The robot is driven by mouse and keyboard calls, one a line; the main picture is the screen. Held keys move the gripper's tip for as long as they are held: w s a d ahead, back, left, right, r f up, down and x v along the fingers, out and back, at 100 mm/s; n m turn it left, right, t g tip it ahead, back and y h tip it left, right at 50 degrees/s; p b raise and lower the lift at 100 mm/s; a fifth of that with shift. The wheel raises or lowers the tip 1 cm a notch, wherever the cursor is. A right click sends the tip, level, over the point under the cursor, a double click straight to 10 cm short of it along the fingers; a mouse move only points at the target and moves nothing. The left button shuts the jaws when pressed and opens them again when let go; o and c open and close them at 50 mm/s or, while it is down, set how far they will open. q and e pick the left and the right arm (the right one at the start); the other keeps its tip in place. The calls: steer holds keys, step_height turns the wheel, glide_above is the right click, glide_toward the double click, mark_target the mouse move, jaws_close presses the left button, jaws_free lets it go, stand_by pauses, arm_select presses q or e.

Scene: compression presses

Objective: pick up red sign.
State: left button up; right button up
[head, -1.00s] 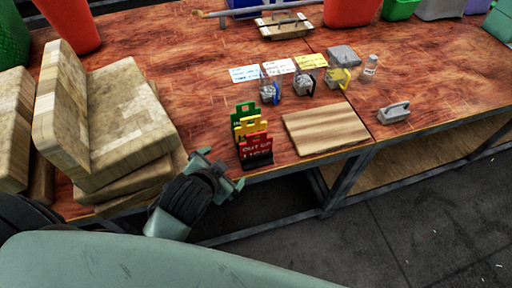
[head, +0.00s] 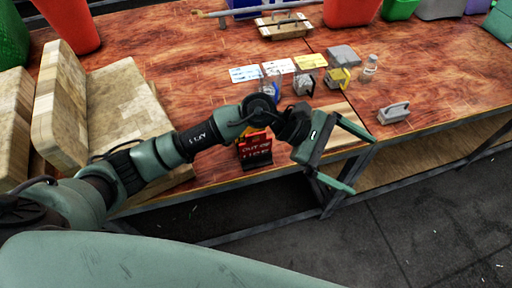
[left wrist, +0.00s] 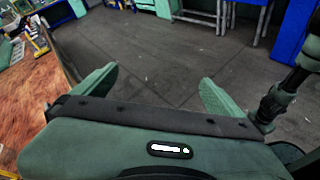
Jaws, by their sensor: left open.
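The red sign (head: 256,149) stands upright at the front edge of the wooden table, with white lettering on its face. A yellow sign (head: 249,130) shows partly just behind it. The green sign is hidden behind my left arm. My left gripper (head: 352,158) is open and empty, to the right of the red sign and past the table's front edge. It also shows in the left wrist view (left wrist: 157,88), with its fingers spread over the grey floor. The red sign cannot be made out in the left wrist view. My right gripper is not in view.
A wooden board (head: 344,117) lies partly behind my left gripper. Bins line the back.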

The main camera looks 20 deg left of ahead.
arm_select(q)
steer(key=w+a+f+m+y, duration=0.2)
steer(key=a+f+m+y, duration=0.15)
steer(key=a+f, duration=0.2)
steer(key=m+y, duration=0.3)
steer(key=y, duration=0.7)
glide_above(256, 148)
steer(key=f, duration=0.4)
steer(key=shift+w+a+f, duration=0.2)
steer(key=shift+a, duration=0.15)
step_height(256, 148, down, 3)
steer(key=shift+d+r+b, duration=0.1)
steer(key=shift+r+b, duration=0.1)
steer(key=shift+b, duration=0.4)
steer(key=f+b, duration=0.1)
steer(key=f, duration=0.4)
steer(key=shift+d+f+b, duration=0.15)
steer(key=shift+d+b, duration=0.05)
steer(key=shift+b, duration=0.1)
steer(key=shift+c, duration=0.3)
steer(key=c, duration=1.1)
steer(key=shift+o, duration=0.2)
